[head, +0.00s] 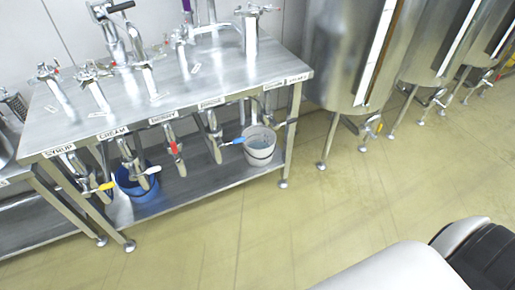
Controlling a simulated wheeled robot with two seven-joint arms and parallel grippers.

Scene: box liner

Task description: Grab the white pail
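A white pail (260,150) with a dark band stands upright on the lower shelf of the metal table, near its right end. A valve with a blue handle sits just to its left, with part of it in front of the pail. What the pail holds is too small to tell. Neither of my grippers can be made out in the head view. A white and black rounded shape at the bottom right appears to be part of my own body, well apart from the table.
The steel table (230,92) carries several taps and labels. A blue bucket (140,190) stands on the lower shelf (200,184) at the left. Large steel tanks (345,60) on legs stand at the right. The yellow-green floor (235,240) in front is clear.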

